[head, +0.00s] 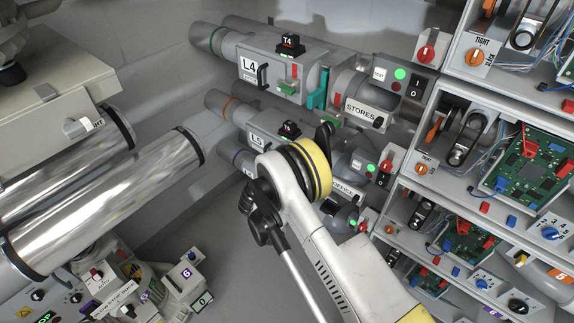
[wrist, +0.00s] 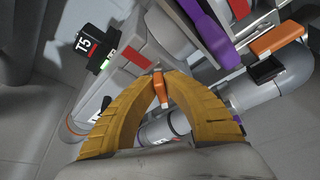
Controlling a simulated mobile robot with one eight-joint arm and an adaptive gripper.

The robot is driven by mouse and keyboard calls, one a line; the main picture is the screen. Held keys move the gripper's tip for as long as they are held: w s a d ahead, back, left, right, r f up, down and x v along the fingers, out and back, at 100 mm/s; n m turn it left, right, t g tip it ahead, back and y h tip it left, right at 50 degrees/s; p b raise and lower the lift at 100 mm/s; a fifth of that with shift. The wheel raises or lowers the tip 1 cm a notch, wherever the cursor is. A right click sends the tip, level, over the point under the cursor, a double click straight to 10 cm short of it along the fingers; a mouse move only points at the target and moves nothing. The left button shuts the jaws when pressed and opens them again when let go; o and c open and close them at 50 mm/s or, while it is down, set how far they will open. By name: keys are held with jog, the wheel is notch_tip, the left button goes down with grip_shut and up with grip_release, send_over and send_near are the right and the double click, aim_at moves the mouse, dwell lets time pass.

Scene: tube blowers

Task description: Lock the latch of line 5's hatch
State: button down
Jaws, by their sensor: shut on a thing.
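In the wrist view my gripper (wrist: 160,73) has its two yellow fingers brought together at the tips, over the grey line 5 housing. They are shut on a small orange latch handle (wrist: 161,93), which shows between the fingers. A red mark (wrist: 137,58) is on the housing just left of the fingertips. The black T5 box (wrist: 88,48) stands farther left. In the head view the L5 plate (head: 257,138) shows on the line 5 housing, but my arm covers the latch and gripper there.
The similar L4 housing (head: 249,66) sits above line 5, with a teal lever (head: 318,90) beside it. In the wrist view a purple piece (wrist: 209,30) and an orange-topped box (wrist: 276,37) lie right of the fingers. Shelves of electronics (head: 500,100) stand at the right.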

jog(key=m, duration=0.1)
jog(key=m+t, duration=0.1)
jog(key=m, duration=0.1)
jog(key=m+t+y, duration=0.1)
jog(key=shift+s+d+f+m, duration=0.1)
jog(key=shift+d+f+m, duration=0.15)
jog(key=shift+f+m, duration=0.05)
dwell(0.5)
jog(key=c, duration=1.5)
grip_release()
notch_tip(320, 180, up, 10)
